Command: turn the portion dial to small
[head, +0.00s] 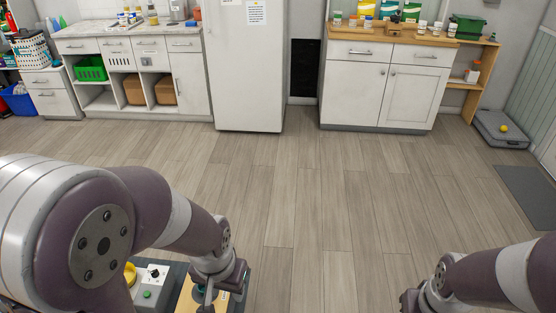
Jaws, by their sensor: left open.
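A black dial (154,272) sits on a small white panel (160,284) at the bottom left of the head view. I take it to be the portion dial; its marks and setting are too small to read. A green button (147,295) is below it on the panel. My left gripper (208,297) points down just right of the panel, apart from the dial. It is open, and its fingertips are partly cut off by the frame's bottom edge. My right gripper (408,302) is at the bottom right, mostly cut off, so its jaws cannot be judged.
A yellow object (130,273) is left of the panel, partly behind my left arm. A wooden board (187,298) is under the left gripper. The wooden floor (310,200) ahead is clear. White cabinets (380,90) and a fridge (245,70) line the far wall.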

